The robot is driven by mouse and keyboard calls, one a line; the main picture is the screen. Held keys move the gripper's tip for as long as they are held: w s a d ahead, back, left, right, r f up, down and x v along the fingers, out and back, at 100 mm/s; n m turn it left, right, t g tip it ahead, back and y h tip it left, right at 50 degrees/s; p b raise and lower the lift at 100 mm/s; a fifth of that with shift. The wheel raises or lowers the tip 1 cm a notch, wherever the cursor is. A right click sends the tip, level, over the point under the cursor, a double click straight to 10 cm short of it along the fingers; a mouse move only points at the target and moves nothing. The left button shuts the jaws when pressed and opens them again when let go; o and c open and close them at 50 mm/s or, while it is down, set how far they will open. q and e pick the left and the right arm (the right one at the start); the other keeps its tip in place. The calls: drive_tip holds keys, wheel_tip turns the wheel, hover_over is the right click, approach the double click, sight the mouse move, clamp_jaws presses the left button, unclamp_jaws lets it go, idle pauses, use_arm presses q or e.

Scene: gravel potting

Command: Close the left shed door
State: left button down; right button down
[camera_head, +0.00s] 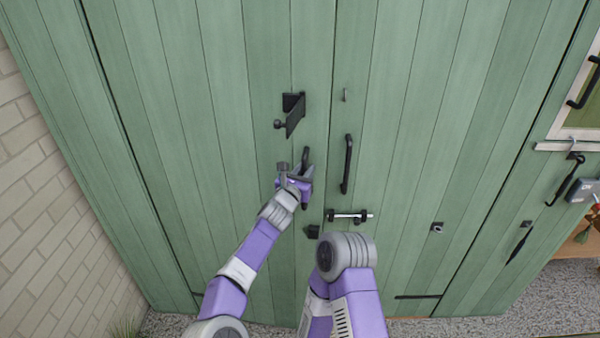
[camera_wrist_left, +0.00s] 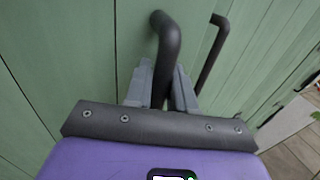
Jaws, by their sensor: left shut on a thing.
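The left shed door (camera_head: 215,110) is green and planked and stands upright, looking about flush with the right door (camera_head: 420,120) along a dark seam; I cannot tell if a small gap is left. My left gripper (camera_head: 302,172) is shut on the left door's black bar handle (camera_head: 305,155). In the left wrist view the handle (camera_wrist_left: 166,45) passes between the two grey fingers (camera_wrist_left: 160,85). The right door's black handle (camera_head: 347,165) is just to the right and free. My right arm shows in front of the doors, but its gripper is not in view.
A black bracket (camera_head: 292,112) is on the left door above the handle. A sliding bolt (camera_head: 350,215) is on the right door near the seam. A brick wall (camera_head: 40,210) stands at the left. Tools hang at the right, including a black hook (camera_head: 565,180). Gravel (camera_head: 530,300) covers the ground.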

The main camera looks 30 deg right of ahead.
use_arm(q)
drive_tip(key=shift+w, duration=0.25)
drive_tip(key=c, duration=1.1)
unclamp_jaws()
drive_tip(key=shift+s, duration=0.1)
drive_tip(key=shift+f+b, duration=0.1)
drive_tip(key=shift+b, duration=0.6)
drive_tip(key=b+v, duration=0.7)
drive_tip(key=b, duration=0.7)
drive_tip(key=shift+s+a+b, duration=0.2)
drive_tip(key=shift+b, duration=0.2)
